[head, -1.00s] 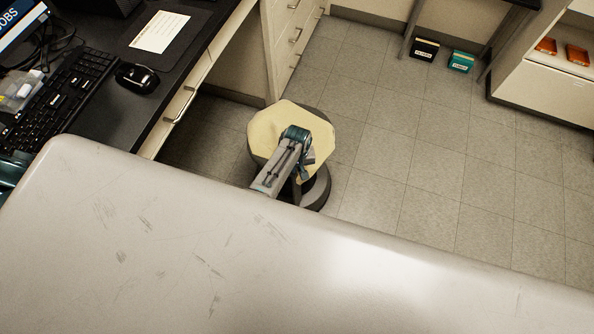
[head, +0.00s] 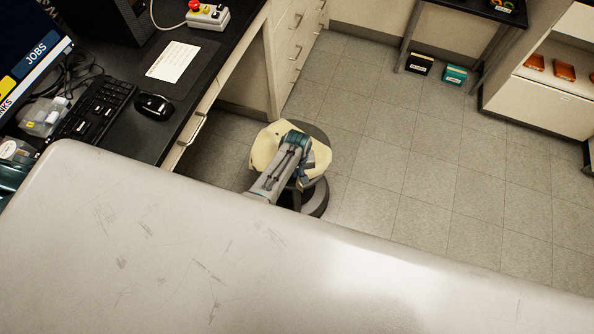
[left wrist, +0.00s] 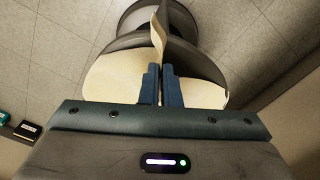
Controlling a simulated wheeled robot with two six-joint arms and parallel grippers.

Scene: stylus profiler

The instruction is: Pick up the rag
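The rag (head: 262,150) is a pale yellow cloth, bunched and drooping over a round dark stool (head: 313,201) in the head view. My left gripper (left wrist: 160,72) is shut on a raised fold of the rag (left wrist: 112,78) in the left wrist view. The cloth hangs to both sides of the fingers. In the head view my left arm covers part of the rag and hides the fingertips. I cannot tell whether the rag's lower edges still touch the seat. My right gripper is in neither view.
A black desk with a keyboard (head: 93,108), mouse (head: 154,106) and red-button box (head: 207,15) stands at the left. Drawers (head: 292,45) lie behind the stool. Open tiled floor (head: 420,180) lies to the right. Black and teal boxes (head: 455,76) sit on the floor further back.

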